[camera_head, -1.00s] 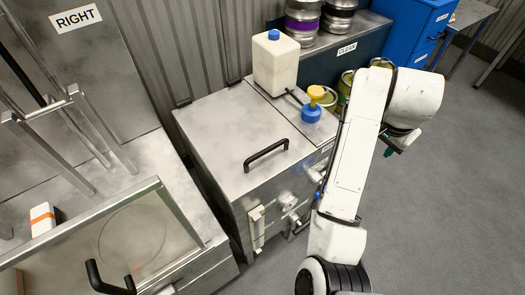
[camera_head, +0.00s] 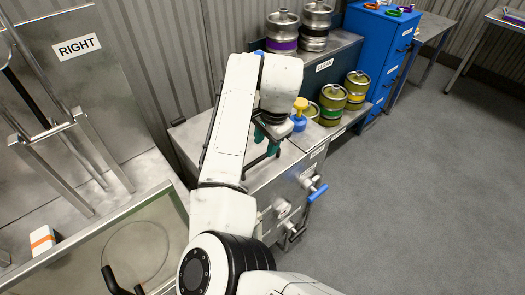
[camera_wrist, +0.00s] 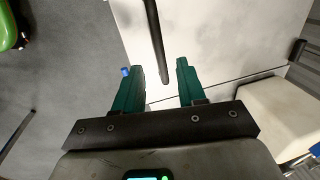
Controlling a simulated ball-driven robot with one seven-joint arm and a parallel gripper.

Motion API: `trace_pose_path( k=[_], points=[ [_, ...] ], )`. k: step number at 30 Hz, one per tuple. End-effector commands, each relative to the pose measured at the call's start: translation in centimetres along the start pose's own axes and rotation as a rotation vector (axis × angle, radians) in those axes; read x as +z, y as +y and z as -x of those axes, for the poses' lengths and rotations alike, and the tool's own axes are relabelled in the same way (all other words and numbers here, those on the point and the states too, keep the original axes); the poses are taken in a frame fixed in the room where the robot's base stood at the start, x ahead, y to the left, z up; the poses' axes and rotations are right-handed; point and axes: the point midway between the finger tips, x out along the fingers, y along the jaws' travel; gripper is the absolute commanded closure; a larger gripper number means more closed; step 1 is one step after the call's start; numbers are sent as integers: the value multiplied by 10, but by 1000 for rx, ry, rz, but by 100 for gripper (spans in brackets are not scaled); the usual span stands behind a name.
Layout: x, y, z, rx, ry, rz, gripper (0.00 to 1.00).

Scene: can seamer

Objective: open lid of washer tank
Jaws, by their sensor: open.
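The washer tank (camera_head: 188,133) is a metal box with a flat, shut lid (camera_wrist: 215,45) on top. My arm covers most of the lid in the head view. The lid's black bar handle (camera_wrist: 153,35) runs down from the top edge in the wrist view, and its near end lies between my fingers in the picture. In the head view, part of the handle (camera_head: 262,159) shows just below my fingers. My gripper (camera_wrist: 158,67) has green fingers, open and empty above the lid. It also shows in the head view (camera_head: 268,135). I cannot tell whether it touches the handle.
A blue and yellow bottle (camera_head: 299,115) stands at the tank's right rear. A blue-handled valve (camera_head: 317,193) sticks out from the tank's front. Kegs (camera_head: 357,90) stand behind. The grey floor on the right is clear.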

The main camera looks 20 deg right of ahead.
Motion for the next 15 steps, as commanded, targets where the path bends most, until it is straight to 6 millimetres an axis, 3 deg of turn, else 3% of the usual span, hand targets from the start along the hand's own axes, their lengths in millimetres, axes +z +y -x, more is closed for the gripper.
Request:
trace_pose_path(
  k=[7,15],
  points=[
    [0,0,-37,2,-1,1,60],
    [0,0,-50,-1,1,1,60]
  ],
)
